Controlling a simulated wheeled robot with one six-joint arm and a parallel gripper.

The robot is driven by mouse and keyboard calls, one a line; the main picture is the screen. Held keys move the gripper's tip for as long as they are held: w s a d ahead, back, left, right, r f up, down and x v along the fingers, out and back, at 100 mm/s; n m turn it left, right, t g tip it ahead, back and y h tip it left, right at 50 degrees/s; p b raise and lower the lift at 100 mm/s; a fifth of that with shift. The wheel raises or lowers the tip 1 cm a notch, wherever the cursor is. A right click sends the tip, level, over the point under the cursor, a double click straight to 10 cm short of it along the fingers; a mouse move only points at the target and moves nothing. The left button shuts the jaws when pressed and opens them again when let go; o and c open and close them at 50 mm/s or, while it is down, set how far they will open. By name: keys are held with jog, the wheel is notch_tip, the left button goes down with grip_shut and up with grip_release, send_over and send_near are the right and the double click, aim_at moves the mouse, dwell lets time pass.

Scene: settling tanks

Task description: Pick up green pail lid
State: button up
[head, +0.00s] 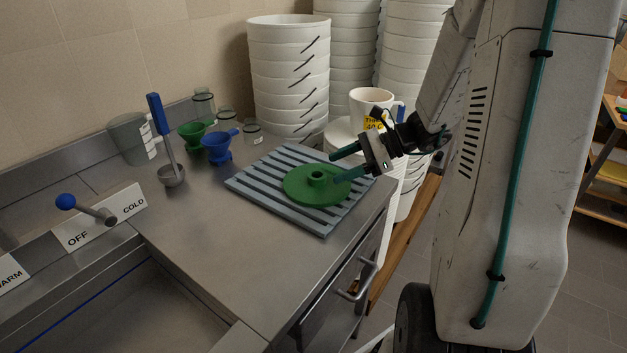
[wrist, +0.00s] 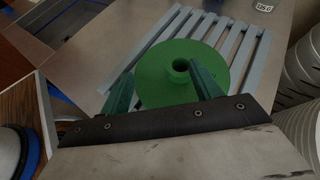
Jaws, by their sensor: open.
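The green pail lid (head: 313,188) is a round disc with a short hollow knob in its centre. It lies flat on a grey slatted rack (head: 262,185) on the steel counter. My gripper (head: 345,163) is open, just above the right side of the lid in the head view. In the wrist view the lid (wrist: 165,80) is ahead of my gripper (wrist: 163,88). The right finger overlaps the lid near the knob, and the left finger is by the lid's left edge. I cannot tell whether either finger touches the lid. The jaws hold nothing.
A green funnel (head: 193,136), a blue funnel (head: 219,148) and a blue-handled ladle (head: 164,140) are to the left. The front counter (head: 225,255) is clear.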

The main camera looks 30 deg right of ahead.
aim_at(310, 176)
jog(key=d, duration=0.1)
jog(key=d+f+m+t, duration=0.1)
jog(key=w+d+m, duration=0.1)
jog(key=shift+f, duration=0.35)
jog(key=shift+w+f+m+t, duration=0.2)
jog(key=shift+m+t, duration=0.1)
jog(key=shift+t, duration=0.1)
jog(key=x, duration=0.7)
jog(key=shift+s+a, duration=0.1)
jog(key=shift+a, duration=0.1)
jog(key=c, duration=1.1)
